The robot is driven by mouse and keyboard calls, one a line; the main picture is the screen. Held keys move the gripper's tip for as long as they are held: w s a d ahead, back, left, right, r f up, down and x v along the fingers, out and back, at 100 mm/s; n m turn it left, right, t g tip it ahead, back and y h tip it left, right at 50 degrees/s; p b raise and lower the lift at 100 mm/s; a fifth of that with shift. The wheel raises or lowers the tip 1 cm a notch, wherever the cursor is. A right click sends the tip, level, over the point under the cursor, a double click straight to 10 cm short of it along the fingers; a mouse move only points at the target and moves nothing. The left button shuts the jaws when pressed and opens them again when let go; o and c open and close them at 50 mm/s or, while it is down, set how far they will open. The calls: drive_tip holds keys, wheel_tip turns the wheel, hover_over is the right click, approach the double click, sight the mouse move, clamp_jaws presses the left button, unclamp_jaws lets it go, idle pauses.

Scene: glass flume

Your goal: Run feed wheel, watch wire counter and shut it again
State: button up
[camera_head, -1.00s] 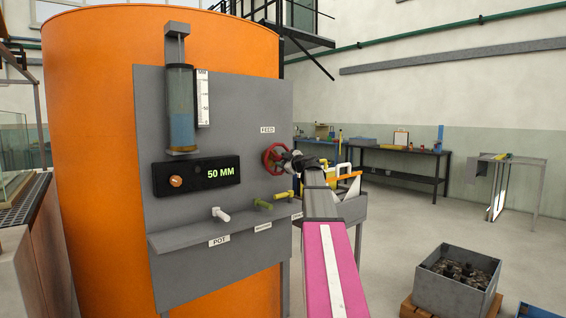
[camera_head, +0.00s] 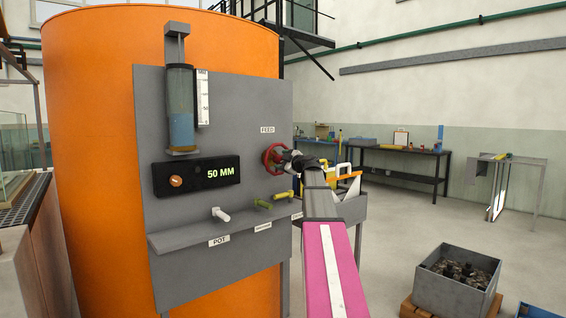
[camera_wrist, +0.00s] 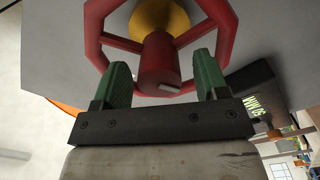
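The red feed wheel (camera_head: 272,158) is on the grey panel (camera_head: 245,110), under the FEED label (camera_head: 267,129). My gripper (camera_head: 288,157) is at the wheel. In the wrist view its two green fingers (camera_wrist: 162,78) stand apart across the near rim, with the red hub (camera_wrist: 158,62) between them. Gaps show beside the hub, so the fingers look open; contact with the rim or spokes is unclear. The counter (camera_head: 221,173) reads 50 MM in green. Above it, a clear cylinder (camera_head: 181,105) holds blue liquid beside a white MM scale (camera_head: 203,97).
A white peg (camera_head: 221,214), a green one (camera_head: 263,204) and a yellow one (camera_head: 283,195) stick out above the panel's ledge (camera_head: 190,240). An orange tank (camera_head: 95,150) stands behind.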

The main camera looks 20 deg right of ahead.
drive_tip(key=v, duration=1)
drive_tip(key=shift+s, duration=0.35)
drive_tip(key=shift+d, duration=0.15)
idle(6.5)
